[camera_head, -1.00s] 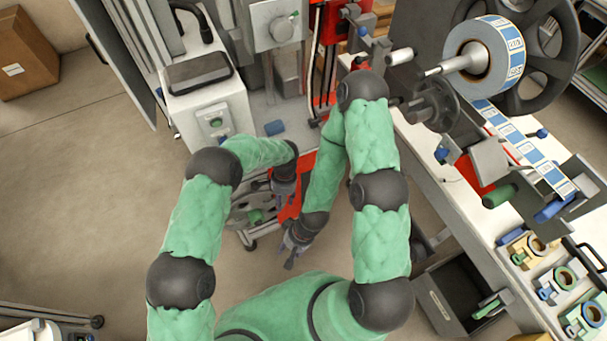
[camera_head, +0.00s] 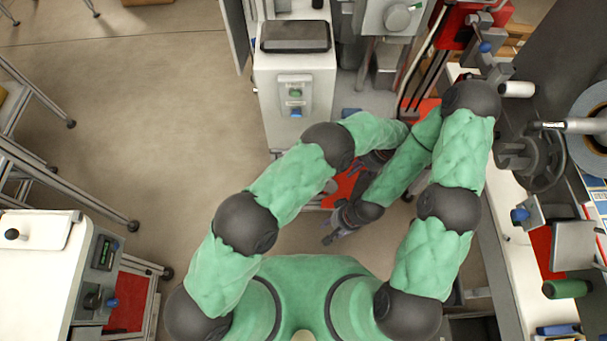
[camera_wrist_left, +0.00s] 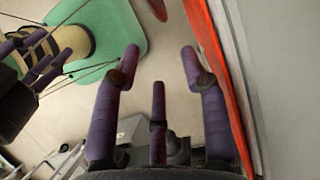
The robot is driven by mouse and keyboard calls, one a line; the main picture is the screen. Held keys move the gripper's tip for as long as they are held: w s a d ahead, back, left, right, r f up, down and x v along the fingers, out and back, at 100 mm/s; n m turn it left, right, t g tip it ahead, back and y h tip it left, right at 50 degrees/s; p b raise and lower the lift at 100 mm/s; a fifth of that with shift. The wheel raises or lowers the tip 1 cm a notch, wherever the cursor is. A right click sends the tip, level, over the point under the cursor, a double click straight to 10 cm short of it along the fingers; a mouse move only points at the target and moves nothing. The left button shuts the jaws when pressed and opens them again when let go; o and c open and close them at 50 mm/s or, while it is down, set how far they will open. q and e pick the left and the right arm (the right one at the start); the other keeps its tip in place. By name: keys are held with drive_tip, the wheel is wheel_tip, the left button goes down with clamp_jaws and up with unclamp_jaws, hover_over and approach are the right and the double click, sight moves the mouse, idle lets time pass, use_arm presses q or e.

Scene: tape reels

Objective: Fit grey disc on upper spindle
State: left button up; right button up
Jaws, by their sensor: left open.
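A part of a grey round piece (camera_head: 327,189) shows beside my left forearm in the head view; most of it is hidden, and I cannot tell whether it is the grey disc. A silver shaft (camera_head: 578,125) points left from the label roll at the right edge. I cannot tell which shaft is the upper spindle. My left gripper (camera_head: 378,163) is low in front of the machine, partly hidden by my arms. In the left wrist view its purple fingers (camera_wrist_left: 158,75) are spread with nothing between them. My right gripper (camera_head: 335,234) is below it; its jaw state is unclear.
A dark round hub (camera_head: 530,162) sits below the shaft. A white cabinet (camera_head: 295,90) with buttons stands behind my left arm. A red panel (camera_wrist_left: 215,70) runs close along the left gripper's right side. A white bench (camera_head: 35,270) stands at lower left. Open floor lies between.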

use_arm(q)
drive_tip(key=a+b, duration=0.3)
drive_tip(key=a, duration=1.5)
drive_tip(key=shift+a, duration=0.15)
drive_tip(key=b+x, duration=0.1)
drive_tip(key=x, duration=0.2)
drive_tip(key=shift+f, duration=0.4)
drive_tip(key=shift+a+f+b, duration=0.3)
drive_tip(key=shift+f+b, duration=0.05)
drive_tip(key=shift+f, duration=0.15)
clamp_jaws()
